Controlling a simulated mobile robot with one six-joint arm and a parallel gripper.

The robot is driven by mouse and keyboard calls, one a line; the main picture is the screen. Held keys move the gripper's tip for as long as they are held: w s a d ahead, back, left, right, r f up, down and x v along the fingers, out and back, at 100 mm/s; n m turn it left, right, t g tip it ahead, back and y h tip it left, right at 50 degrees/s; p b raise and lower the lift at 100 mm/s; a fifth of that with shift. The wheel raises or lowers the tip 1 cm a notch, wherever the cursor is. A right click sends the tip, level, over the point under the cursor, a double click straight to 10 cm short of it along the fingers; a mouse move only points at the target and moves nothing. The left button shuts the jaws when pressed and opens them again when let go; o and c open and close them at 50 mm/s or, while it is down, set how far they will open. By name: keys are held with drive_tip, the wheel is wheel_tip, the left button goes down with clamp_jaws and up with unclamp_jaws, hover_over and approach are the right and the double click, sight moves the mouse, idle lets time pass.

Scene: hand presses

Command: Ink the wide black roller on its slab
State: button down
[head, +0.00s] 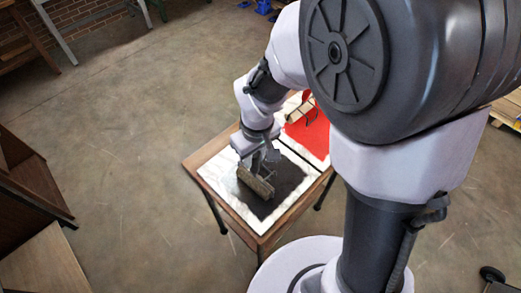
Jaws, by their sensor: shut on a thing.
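My gripper (259,162) is at the small wooden table, shut on the wide roller (255,182). The roller shows a dark brownish, speckled cylinder beneath the gripper, and the jaws hide most of its handle. It is over the black ink patch (285,180) on a white marbled slab (223,186). The roller looks to be on or just above the ink at the patch's left part; I cannot tell if it touches.
Brown wooden furniture (30,185) stands at left. The concrete floor (130,130) around the table is clear.

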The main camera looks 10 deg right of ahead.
drive_tip(key=shift+w+d, duration=0.25)
drive_tip(key=shift+d, duration=0.1)
drive_tip(key=shift+w+d+p, duration=0.6)
drive_tip(key=shift+w+d, duration=2.3)
drive_tip(key=shift+d, duration=1.4)
drive_tip(key=s+a+b, duration=0.2)
drive_tip(key=s+a, duration=0.6)
drive_tip(key=a, duration=0.4)
drive_tip(key=shift+s+a, duration=0.2)
drive_tip(key=shift+a, duration=0.05)
wheel_tip(320, 180, up, 5)
drive_tip(key=p, duration=0.3)
drive_tip(key=shift+p, duration=0.35)
